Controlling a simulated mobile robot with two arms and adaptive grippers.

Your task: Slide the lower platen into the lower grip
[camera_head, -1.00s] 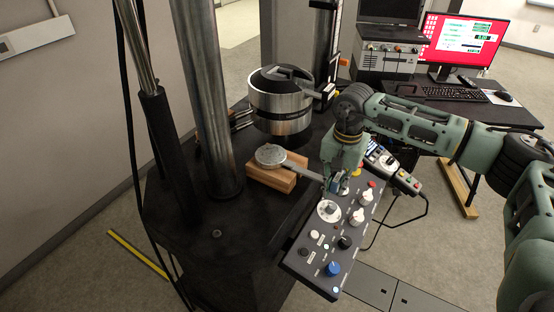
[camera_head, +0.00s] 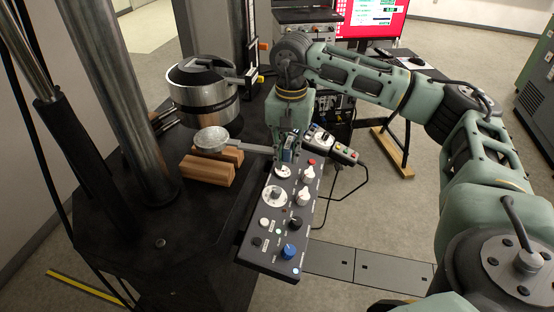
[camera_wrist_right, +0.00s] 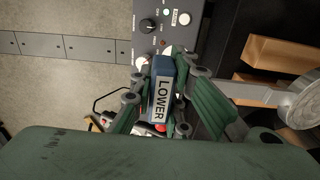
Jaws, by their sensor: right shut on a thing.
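The lower platen is a round grey metal disc (camera_head: 211,138) on a flat bar handle, and it also shows at the right edge of the wrist view (camera_wrist_right: 302,103). The handle ends in a blue block labelled LOWER (camera_wrist_right: 162,92). My right gripper (camera_head: 288,152) is shut on this block, above the control panel. The disc is over the back part of a wooden rest (camera_head: 205,172); I cannot tell whether it still touches. A thick steel cylinder with a dark top (camera_head: 203,97) stands behind the disc; I cannot tell whether it is the lower grip. My left gripper is out of view.
The control panel with knobs (camera_head: 272,225) lies below my right gripper. A steel column (camera_head: 128,110) stands left of the wooden rest. A hand controller (camera_head: 333,147) with a cable is right of the gripper. The dark machine table (camera_head: 125,225) is clear at the front left.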

